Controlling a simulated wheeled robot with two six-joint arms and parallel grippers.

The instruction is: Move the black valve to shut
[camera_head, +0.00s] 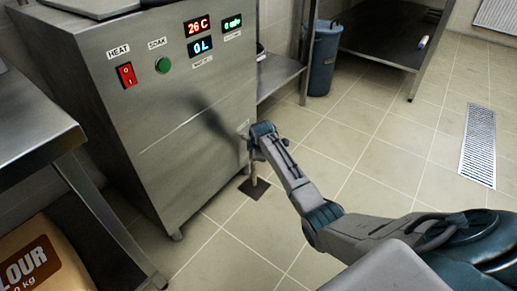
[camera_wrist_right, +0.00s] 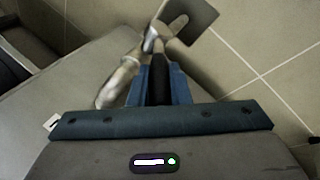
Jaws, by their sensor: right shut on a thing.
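The black valve (camera_wrist_right: 158,72) shows in the right wrist view as a dark lever between my blue fingers, beside a bare metal pipe (camera_wrist_right: 118,85). My right gripper (camera_wrist_right: 160,88) is shut on this lever. In the head view, my right gripper (camera_head: 254,150) is at the lower right edge of the steel cabinet (camera_head: 175,140), and it hides the valve there. A short outlet pipe (camera_head: 253,174) hangs below it over a dark square floor drain (camera_head: 256,189). The lever's exact angle is hard to tell. My left gripper is in neither view.
The cabinet front has a red HEAT switch (camera_head: 126,75), a green SOAK button (camera_head: 163,65) and lit displays reading 26 C and 0 L. A steel table (camera_head: 40,130) and flour sack (camera_head: 38,255) stand left. A blue bin (camera_head: 323,60) is behind. The tiled floor is open.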

